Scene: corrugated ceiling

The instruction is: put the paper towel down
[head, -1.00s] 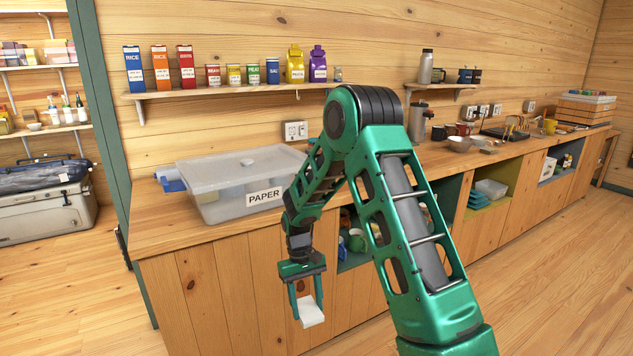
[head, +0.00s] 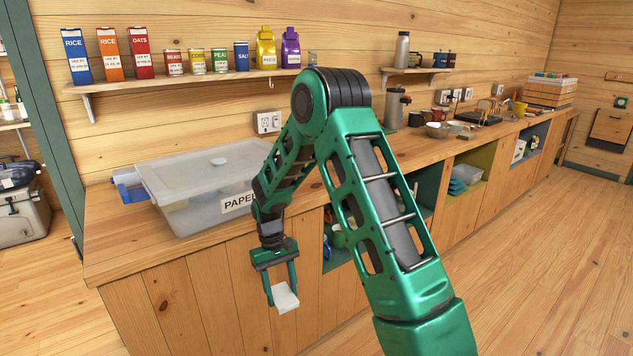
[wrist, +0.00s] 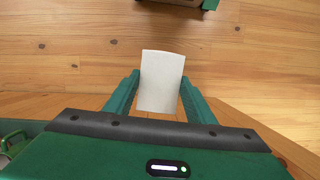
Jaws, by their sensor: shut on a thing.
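The paper towel (head: 285,298) is a small white block held between the fingers of my gripper (head: 283,290). In the head view it hangs in front of the wooden cabinet fronts, below counter height. In the wrist view the paper towel (wrist: 161,82) shows as a pale rectangle between the two green fingers of my gripper (wrist: 158,95), with the plank floor behind it. The gripper is shut on it. The parts of the towel behind the fingers are hidden.
The wooden counter (head: 115,240) holds a clear lidded bin (head: 185,205) labelled PAPER at its left end. Cups and bowls (head: 437,130) stand farther right. A wall shelf (head: 180,82) carries boxes and tins. Open cubbies (head: 465,180) sit under the counter. The floor at right (head: 540,260) is clear.

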